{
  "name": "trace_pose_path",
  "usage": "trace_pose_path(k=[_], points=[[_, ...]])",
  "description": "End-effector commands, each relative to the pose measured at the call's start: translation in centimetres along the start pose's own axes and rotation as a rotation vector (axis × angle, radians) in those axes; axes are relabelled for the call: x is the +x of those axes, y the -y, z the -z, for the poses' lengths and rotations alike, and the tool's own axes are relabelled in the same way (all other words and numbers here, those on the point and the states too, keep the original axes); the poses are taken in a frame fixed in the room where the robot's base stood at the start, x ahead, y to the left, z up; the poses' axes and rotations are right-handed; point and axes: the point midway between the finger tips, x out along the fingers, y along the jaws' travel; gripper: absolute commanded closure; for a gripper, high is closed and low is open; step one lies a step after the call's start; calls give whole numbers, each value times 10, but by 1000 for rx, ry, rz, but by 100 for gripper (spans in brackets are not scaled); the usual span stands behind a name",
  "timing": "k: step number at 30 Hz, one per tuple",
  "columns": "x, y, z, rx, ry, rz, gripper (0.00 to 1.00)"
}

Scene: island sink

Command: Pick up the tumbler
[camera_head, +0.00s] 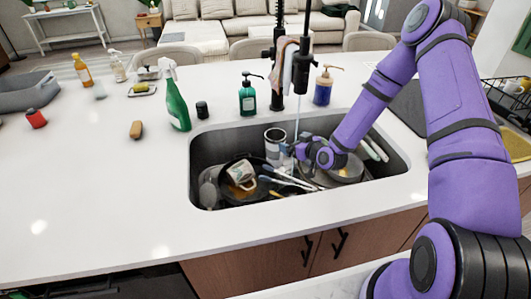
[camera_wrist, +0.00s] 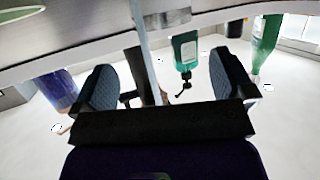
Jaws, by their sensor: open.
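The tumbler (camera_head: 273,152), a pale metallic cylinder with an open dark top, stands upright in the sink near its back wall. My gripper (camera_head: 288,150) is down in the sink just right of the tumbler; I cannot tell whether they touch. In the wrist view my gripper (camera_wrist: 165,88) shows two dark padded fingers spread apart, with nothing clearly held between them. That view is upside down, and I cannot surely make out the tumbler in it.
The sink (camera_head: 200,155) also holds a pan, a tilted mug (camera_head: 241,172), utensils and plates. A water stream falls near my gripper. Behind the sink stand a teal soap bottle (camera_head: 248,98), a blue pump bottle (camera_head: 322,90) and a green spray bottle (camera_head: 177,103). The left counter has free room.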

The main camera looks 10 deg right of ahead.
Motion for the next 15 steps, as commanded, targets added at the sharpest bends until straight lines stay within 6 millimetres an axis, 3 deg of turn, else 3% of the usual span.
trace_pose_path(k=[9,15], points=[[43,1,0,0,-4,0,0],[56,0,0,1,-3,-1,0]])
